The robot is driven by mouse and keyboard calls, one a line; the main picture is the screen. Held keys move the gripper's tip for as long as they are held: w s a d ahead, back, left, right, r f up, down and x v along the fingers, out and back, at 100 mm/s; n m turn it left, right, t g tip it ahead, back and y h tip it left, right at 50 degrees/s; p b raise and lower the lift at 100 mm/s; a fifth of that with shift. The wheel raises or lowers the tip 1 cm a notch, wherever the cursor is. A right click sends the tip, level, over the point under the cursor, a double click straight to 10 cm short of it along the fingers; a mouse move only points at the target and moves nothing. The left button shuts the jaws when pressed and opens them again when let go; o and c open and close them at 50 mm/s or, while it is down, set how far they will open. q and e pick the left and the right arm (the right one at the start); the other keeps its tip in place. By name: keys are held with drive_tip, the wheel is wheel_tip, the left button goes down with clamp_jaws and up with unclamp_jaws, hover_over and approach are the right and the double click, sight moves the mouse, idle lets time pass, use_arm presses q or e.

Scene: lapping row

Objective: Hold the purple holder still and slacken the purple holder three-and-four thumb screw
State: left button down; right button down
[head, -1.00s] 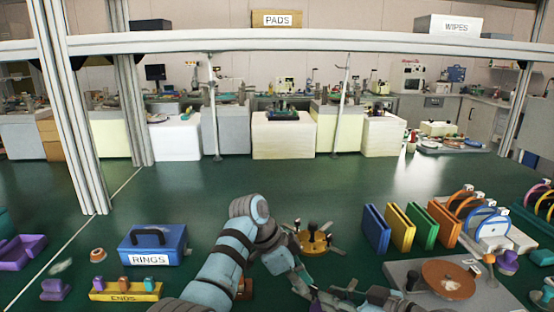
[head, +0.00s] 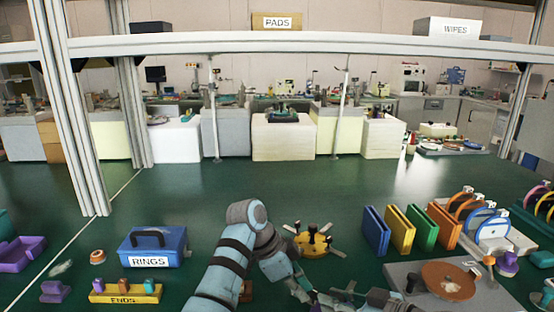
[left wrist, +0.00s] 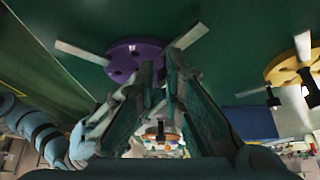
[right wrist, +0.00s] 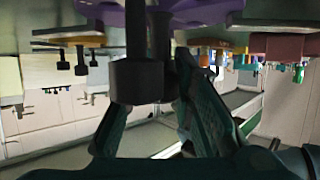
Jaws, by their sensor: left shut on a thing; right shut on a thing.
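The purple holder is a round purple disc (left wrist: 128,66) with flat grey bars, seen in the left wrist view. Its purple edge (right wrist: 195,14) also shows at the top of the right wrist view. My left gripper (left wrist: 173,62) is shut at the disc's rim, where a grey bar (left wrist: 190,36) sticks out. My right gripper (right wrist: 152,90) is shut on a dark thumb screw (right wrist: 138,80) under the purple edge. I cannot read which number this screw bears. In the head view my arms hide most of the purple holder.
A yellow holder (head: 313,243) with dark knobs stands just beyond my grippers. Coloured upright plates (head: 400,229) and a grey base with a brown disc (head: 447,281) are to the right. A blue RINGS box (head: 152,246) is to the left.

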use_arm(q)
wheel_tip(320, 180, up, 6)
drive_tip(key=shift+w+a+f, duration=0.1)
drive_tip(key=shift+f, duration=0.05)
drive_tip(key=f, duration=0.2)
drive_tip(key=w+f, duration=0.1)
drive_tip(key=f, duration=0.1)
drive_tip(key=w+f, duration=0.1)
drive_tip(key=f, duration=0.1)
idle(0.6)
drive_tip(key=shift+s+d, duration=0.3)
drive_tip(key=shift+d, duration=0.1)
idle(0.8)
drive_tip(key=shift+s, duration=0.2)
